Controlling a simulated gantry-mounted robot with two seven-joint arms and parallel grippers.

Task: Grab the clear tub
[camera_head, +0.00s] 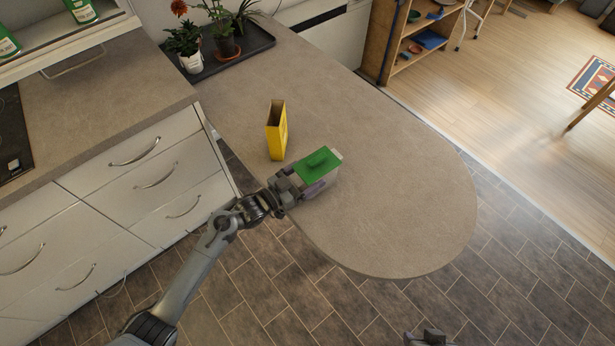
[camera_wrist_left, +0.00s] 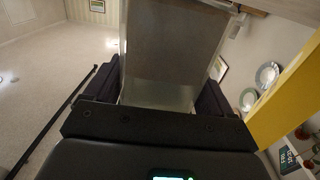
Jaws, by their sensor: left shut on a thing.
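The clear tub (camera_wrist_left: 165,55) fills the upper middle of the left wrist view, see-through and pale, between the two dark fingers. In the head view a green top with a raised grip (camera_head: 318,164) shows at the tub's place, near the counter's left edge; a pale rim shows at its far right corner. My left gripper (camera_head: 306,185) is shut on the tub from its near left side and hides part of it. Only a small dark part of my right gripper (camera_head: 430,338) shows at the bottom edge, far from the tub; its fingers cannot be made out.
A yellow open-topped box (camera_head: 276,132) stands on the counter (camera_head: 400,190) just behind and left of the tub; its yellow side shows at the right in the left wrist view (camera_wrist_left: 288,108). Potted plants stand in a dark tray (camera_head: 262,42) at the back. The counter's rounded right end is clear.

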